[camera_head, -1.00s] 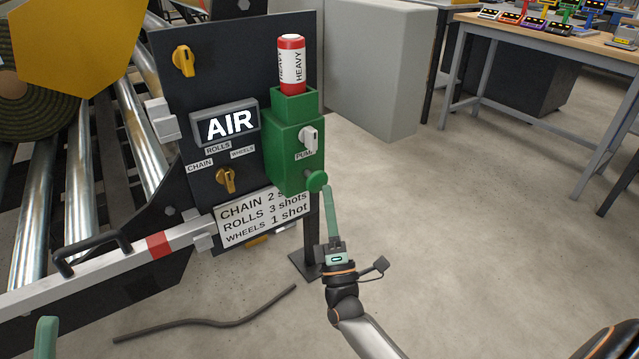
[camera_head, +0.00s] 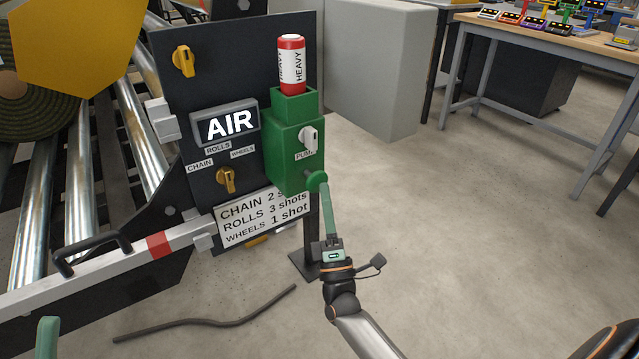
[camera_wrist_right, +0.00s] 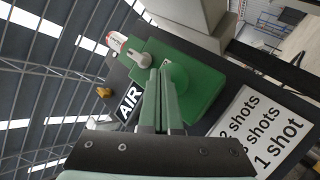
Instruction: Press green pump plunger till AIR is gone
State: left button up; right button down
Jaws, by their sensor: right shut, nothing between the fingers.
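The green pump (camera_head: 293,140) is mounted on the dark panel's right edge. Its plunger, a round green knob (camera_head: 316,181), sticks out low on its front; it also shows in the right wrist view (camera_wrist_right: 179,75). The sign reading AIR (camera_head: 226,123) shows bright white letters. My right gripper (camera_head: 323,186) is shut and empty, its green fingertips at the knob's lower right edge; whether they touch is hard to tell. In the right wrist view the fingertips (camera_wrist_right: 159,72) overlap the knob's left side. Part of my left gripper (camera_head: 47,336) shows at the bottom left; its jaws are unclear.
A red and white HEAVY cartridge (camera_head: 291,64) stands on the pump. A white lever (camera_head: 308,138) is on its front. Yellow knobs (camera_head: 184,61) and a shots label (camera_head: 262,217) are on the panel. Rollers lie left; open floor lies right.

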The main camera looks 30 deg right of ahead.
jog(key=shift+w+a+b, duration=0.15)
jog(key=shift+w+b, duration=0.2)
jog(key=shift+w, duration=0.95)
dwell(0.9)
jog(key=shift+s+r+p, duration=0.1)
jog(key=shift+s+p, duration=0.55)
jog(key=shift+p, duration=0.05)
jog(key=shift+s+p, duration=0.65)
jog(key=shift+s, duration=0.4)
jog(key=shift+d, duration=0.2)
jog(key=s+p, duration=0.3)
jog(key=s, duration=0.2)
jog(key=shift+d, duration=0.15)
